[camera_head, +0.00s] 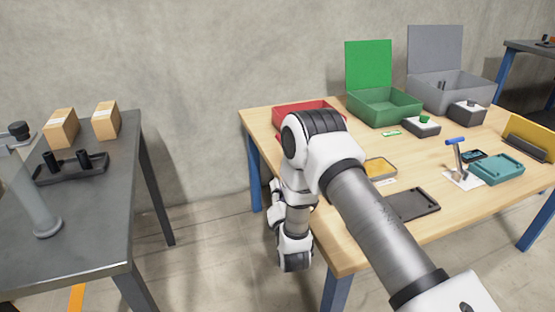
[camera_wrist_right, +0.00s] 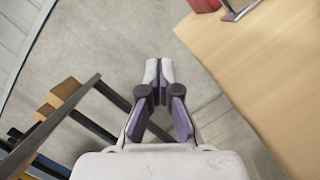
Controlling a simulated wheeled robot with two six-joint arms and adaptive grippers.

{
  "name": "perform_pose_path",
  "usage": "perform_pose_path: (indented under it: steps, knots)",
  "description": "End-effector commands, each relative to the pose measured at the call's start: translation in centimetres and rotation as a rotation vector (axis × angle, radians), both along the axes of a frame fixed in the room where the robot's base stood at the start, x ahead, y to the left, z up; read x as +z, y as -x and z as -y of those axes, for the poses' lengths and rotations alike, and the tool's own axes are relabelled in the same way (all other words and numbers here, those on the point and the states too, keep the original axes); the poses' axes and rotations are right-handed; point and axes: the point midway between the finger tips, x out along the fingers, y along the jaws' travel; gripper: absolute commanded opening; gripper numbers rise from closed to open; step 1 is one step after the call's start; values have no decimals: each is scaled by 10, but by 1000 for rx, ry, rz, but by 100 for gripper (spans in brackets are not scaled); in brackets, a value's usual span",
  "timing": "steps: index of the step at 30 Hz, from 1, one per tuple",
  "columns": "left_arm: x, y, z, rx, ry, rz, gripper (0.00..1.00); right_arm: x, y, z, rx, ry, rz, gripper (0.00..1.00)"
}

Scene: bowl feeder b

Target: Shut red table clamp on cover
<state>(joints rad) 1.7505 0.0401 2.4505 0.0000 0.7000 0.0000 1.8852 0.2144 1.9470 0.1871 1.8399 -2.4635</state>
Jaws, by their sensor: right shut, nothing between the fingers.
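I cannot make out a red table clamp for certain. A red open box (camera_head: 305,112) stands at the back left of the wooden table, partly behind my right arm. In the right wrist view, a red piece (camera_wrist_right: 204,4) shows at the top edge beside a metal bar; I cannot tell what it is. My left gripper is out of view.
The wooden table (camera_head: 440,215) also holds a green box (camera_head: 385,105), a grey box (camera_head: 450,92), a yellow-rimmed tray (camera_head: 380,168) and a dark tray (camera_head: 412,204). A dark table (camera_head: 100,215) with cardboard boxes stands left. Floor lies between the tables.

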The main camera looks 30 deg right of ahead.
Motion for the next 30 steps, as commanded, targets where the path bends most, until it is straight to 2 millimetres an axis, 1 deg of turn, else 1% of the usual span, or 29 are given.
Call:
perform_pose_path:
  steps: [5, 8, 10, 14, 22, 25, 30]
  knots:
    - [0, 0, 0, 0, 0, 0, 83, 0, -1, 0, 1, -3, -1, 0]
    - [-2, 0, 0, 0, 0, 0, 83, 0, -7, 3, 0, -4, -1, 0]
    - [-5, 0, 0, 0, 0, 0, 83, 2, -15, 7, 0, -5, 0, 0]
    - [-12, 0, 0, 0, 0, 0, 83, 6, -39, 16, 1, -5, 2, 0]
    - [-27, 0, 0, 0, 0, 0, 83, 16, -92, 39, 2, -4, 2, 0]
    - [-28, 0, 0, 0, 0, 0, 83, 32, -88, 52, -1, -6, 0, 0]
    - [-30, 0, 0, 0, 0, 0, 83, 45, -85, 62, 1, -6, -4, 0]
